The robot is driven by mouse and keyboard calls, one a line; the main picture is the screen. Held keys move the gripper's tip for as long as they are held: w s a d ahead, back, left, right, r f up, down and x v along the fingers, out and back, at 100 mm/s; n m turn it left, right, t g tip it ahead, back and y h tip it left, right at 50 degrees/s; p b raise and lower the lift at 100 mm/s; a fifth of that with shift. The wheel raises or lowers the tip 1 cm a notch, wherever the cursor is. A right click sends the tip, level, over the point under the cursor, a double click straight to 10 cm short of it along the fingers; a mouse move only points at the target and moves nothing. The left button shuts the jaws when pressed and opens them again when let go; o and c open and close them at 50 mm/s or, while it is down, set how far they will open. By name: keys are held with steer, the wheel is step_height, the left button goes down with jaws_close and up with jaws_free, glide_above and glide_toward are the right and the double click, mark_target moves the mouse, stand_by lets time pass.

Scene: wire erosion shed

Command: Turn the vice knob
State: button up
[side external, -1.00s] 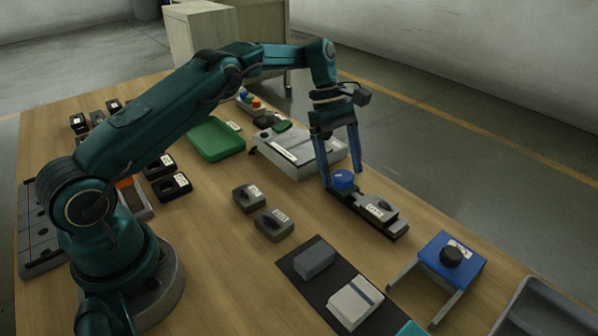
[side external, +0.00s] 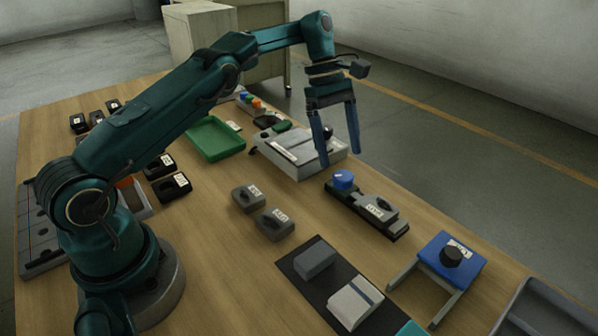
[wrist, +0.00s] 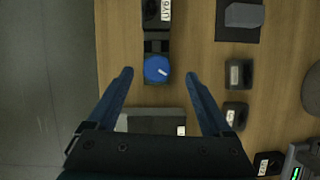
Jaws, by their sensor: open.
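The vice knob is a round blue knob (side external: 343,179) with a white mark, on the left end of a dark vice (side external: 380,220) with a labelled grey block. In the wrist view the blue knob (wrist: 157,69) shows just beyond my fingertips, its white mark pointing right. My gripper (side external: 341,164) has its two blue fingers spread and empty, above the knob and apart from it. In the wrist view my gripper (wrist: 159,76) has bare space between its fingers.
A grey flat device (side external: 300,155) stands left of the vice. A blue stand with a black knob (side external: 452,258) is at the right. Two grey labelled blocks (side external: 275,224) lie nearer the front. A green tray (side external: 214,138) is further left. Bare table surrounds the vice front.

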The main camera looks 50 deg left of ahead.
steer(key=s+a+r, duration=0.5)
steer(key=a+r, duration=0.1)
steer(key=a, duration=0.3)
steer(key=shift+a+r, duration=0.25)
steer(key=shift+a, duration=0.05)
steer(key=w+d+f+n, duration=0.1)
steer(key=w+f+n+t, duration=0.1)
steer(key=w, duration=0.1)
steer(key=w+d+f+n, duration=0.1)
steer(key=f, duration=0.1)
steer(key=shift+w+d+t, duration=0.25)
steer(key=shift+d+t, duration=0.05)
glide_above(343, 175)
steer(key=a, duration=0.3)
steer(key=f, duration=0.2)
steer(key=shift+s+d+f+n, duration=0.1)
steer(key=shift+s+f+n, duration=0.2)
steer(key=shift+n, duration=0.1)
steer(key=shift+d+f, duration=0.25)
steer(key=shift+f, duration=0.05)
steer(key=shift+x, duration=2.15)
steer(key=shift+a, duration=0.1)
